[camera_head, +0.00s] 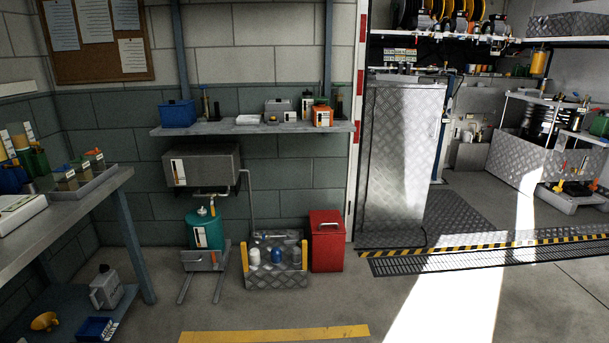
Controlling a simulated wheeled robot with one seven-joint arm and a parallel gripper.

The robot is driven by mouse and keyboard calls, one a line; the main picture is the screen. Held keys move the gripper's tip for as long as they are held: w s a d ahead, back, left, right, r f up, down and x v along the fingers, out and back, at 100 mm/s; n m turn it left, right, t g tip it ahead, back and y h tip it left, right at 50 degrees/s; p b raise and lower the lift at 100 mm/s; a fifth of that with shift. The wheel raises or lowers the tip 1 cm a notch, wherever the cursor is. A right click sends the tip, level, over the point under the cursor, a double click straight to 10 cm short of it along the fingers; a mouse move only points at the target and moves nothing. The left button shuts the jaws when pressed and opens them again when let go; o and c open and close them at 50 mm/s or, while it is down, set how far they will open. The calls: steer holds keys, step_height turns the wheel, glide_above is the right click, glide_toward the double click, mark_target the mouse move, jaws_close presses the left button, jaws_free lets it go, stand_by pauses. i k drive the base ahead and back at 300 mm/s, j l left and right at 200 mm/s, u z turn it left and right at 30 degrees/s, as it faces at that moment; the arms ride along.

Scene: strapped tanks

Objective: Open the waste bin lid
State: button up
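A red box-shaped bin (327,246) stands on the floor against the back wall, just right of the middle of the head view. Its red lid (326,219) lies closed on top, with a pale handle (328,226) near the lid's front edge. I take this to be the waste bin. My gripper is not in view.
A diamond-plate carrier (277,280) with bottles stands close left of the bin, beside a teal tank (205,231) on a stand. A shelf (252,128) hangs above. A tall metal cabinet (401,165) stands to the right. The floor in front of the bin is clear.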

mark_target(327, 218)
steer(key=i, duration=1.85)
steer(key=i+u, duration=0.1)
steer(key=i, duration=0.35)
steer(key=i+l+u, duration=0.15)
steer(key=i, duration=0.3)
steer(key=i+l+u, duration=0.1)
steer(key=i, duration=0.35)
steer(key=i+l+u, duration=0.1)
steer(key=i, duration=0.35)
steer(key=i+l+u, duration=0.15)
steer(key=i, duration=0.3)
steer(key=l, duration=0.1)
